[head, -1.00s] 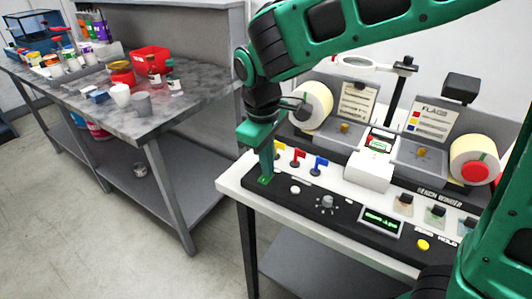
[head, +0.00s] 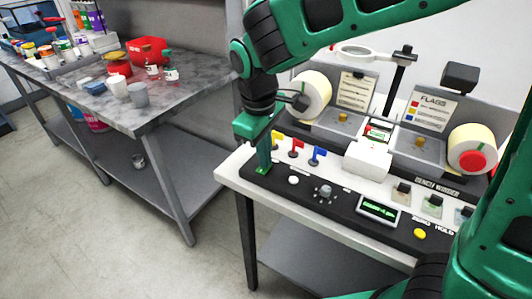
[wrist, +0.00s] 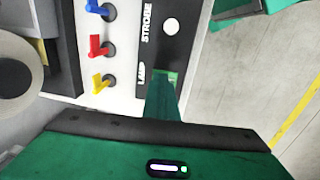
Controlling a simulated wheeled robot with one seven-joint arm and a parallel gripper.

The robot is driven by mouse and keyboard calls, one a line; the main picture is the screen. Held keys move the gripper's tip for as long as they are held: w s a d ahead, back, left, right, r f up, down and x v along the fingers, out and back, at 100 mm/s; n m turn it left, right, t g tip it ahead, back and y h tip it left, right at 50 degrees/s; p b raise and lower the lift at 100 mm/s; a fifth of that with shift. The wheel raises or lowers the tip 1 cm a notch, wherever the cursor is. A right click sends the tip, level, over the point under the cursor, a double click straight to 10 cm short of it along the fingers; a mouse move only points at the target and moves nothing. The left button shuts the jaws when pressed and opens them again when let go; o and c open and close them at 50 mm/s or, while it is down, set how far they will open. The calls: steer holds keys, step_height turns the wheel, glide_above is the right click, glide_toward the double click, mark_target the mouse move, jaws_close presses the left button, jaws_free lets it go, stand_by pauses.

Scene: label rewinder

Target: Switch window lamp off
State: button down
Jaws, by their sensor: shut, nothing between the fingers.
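The black control panel (head: 344,201) runs along the front of the bench winder. A LAMP label (wrist: 142,75) is printed at its left end in the head view, and shows in the wrist view beside my fingers. My gripper (head: 263,168) is shut and empty, pointing down over that end of the panel. It also shows in the wrist view (wrist: 164,85). A small bright green patch (wrist: 173,76) shows at the fingertips. The lamp switch itself is mostly hidden by the fingers, so its position and any contact are unclear. The small window (head: 379,132) on the white housing looks lit.
Yellow, red and blue flag levers (head: 296,148) stand just behind the panel. A white button (head: 293,180), a grey knob (head: 325,191) and a green display (head: 379,209) lie to the right. Label rolls (head: 312,95) stand behind. A cluttered grey bench (head: 165,112) is at left.

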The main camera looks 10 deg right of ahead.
steer(key=shift+s+a, duration=0.35)
steer(key=shift+s, duration=0.05)
steer(key=shift+r, duration=0.15)
step_height(320, 180, up, 14)
steer(key=s+a, duration=0.1)
steer(key=shift+f, duration=0.2)
stand_by(0.5)
steer(key=shift+w+d, duration=0.35)
steer(key=shift+d, duration=0.2)
glide_toward(263, 170)
steer(key=f, duration=0.2)
steer(key=w+d+f, duration=0.1)
steer(key=f, duration=0.1)
steer(key=w+f, duration=0.1)
steer(key=f, duration=0.1)
steer(key=shift+w+d+f, duration=0.15)
steer(key=shift+d, duration=0.2)
